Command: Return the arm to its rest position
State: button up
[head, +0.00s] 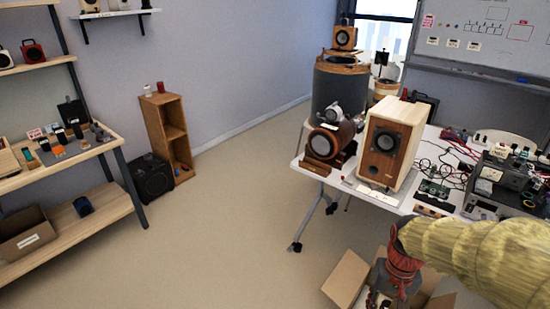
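My arm reaches in from the right edge in the head view, with a yellow, straw-textured sleeve and a red and grey wrist. It points down toward an open cardboard box (346,279) on the floor at the bottom right. My gripper (377,299) is at the lower end of the arm, over or inside the box opening. Its fingertips are small and blend with dark and white items there, so I cannot tell whether it is open or holds anything. The lower part of the box is cut off by the frame.
A white table (312,172) beside the arm carries a wooden speaker (392,143), a round brown speaker (326,142), circuit boards, cables and instruments. A wooden shelf unit (100,145) stands left, with a small bookcase (166,130) and black speaker (151,177) behind. The middle floor is clear.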

jog(key=s+a+r+n+t+p, duration=0.1)
jog(key=s+a+r+t, duration=0.2)
jog(key=r, duration=0.6)
jog(key=s+a+r+n+t+p, duration=0.1)
jog(key=s+a+r+t+p, duration=0.1)
jog(key=r, duration=0.7)
jog(key=s+a+t, duration=0.1)
jog(key=s+a, duration=0.1)
jog(key=s, duration=0.1)
jog(key=shift+a+r+n, duration=0.15)
jog(key=shift+r+n, duration=0.15)
jog(key=shift+r, duration=0.05)
